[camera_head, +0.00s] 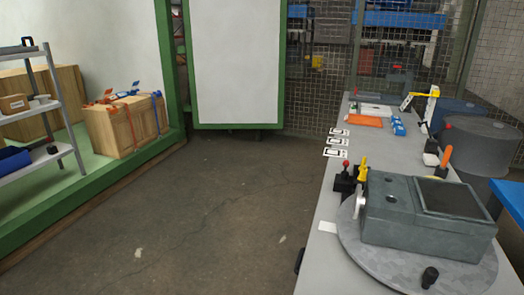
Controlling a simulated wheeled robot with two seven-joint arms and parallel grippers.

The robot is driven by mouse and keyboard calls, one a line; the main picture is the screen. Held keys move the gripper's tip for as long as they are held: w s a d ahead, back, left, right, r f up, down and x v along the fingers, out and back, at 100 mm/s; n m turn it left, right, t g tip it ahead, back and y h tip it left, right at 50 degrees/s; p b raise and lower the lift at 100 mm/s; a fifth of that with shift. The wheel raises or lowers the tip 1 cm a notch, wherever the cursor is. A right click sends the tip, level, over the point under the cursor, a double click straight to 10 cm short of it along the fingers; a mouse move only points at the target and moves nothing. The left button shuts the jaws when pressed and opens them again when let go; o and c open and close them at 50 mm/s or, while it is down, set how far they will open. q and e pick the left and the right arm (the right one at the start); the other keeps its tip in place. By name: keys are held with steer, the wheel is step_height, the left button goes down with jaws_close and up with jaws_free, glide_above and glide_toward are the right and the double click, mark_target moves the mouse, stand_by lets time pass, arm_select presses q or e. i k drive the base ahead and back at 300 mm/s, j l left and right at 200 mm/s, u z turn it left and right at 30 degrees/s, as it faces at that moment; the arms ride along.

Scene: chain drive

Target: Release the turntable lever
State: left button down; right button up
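A grey round turntable (370,262) lies on the right end of the long grey table, in the lower right of the head view. A dark grey housing (420,235) with a recessed top sits on it. A black lever with a red knob (346,164) stands upright on a black base at the turntable's far left edge. A yellow handle (363,169) stands beside it. A black knob (430,277) stands at the turntable's near rim. I cannot tell for sure which of these is the turntable lever. Neither of my grippers is in view.
The grey table (350,125) holds printed markers (334,142), an orange tray (366,121) and a white-and-yellow device (430,105). Dark barrels (478,145) stand at right. Wooden crates (128,125) and a shelf (40,110) are at left. The middle floor is clear.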

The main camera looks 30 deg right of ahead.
mark_target(345, 175)
steer(key=i+j+u, duration=0.4)
steer(key=i+u, duration=0.2)
steer(key=i, duration=0.25)
steer(key=i+z, duration=0.45)
steer(key=i+j+z, duration=0.15)
steer(key=i+z, duration=0.35)
steer(key=i+l+z, duration=0.1)
steer(key=z, duration=0.3)
steer(key=i+z, duration=0.3)
steer(key=z, duration=0.15)
steer(key=i+z, duration=0.25)
steer(key=z, duration=0.15)
steer(key=i+j+z, duration=0.15)
steer(key=z, duration=0.3)
steer(key=i+j+z, duration=0.2)
steer(key=z, duration=0.2)
steer(key=i+j+z, duration=0.15)
steer(key=z, duration=0.3)
steer(key=i+j+z, duration=0.15)
steer(key=z, duration=0.2)
steer(key=i+j+z, duration=0.35)
steer(key=j+z, duration=0.1)
steer(key=z, duration=0.25)
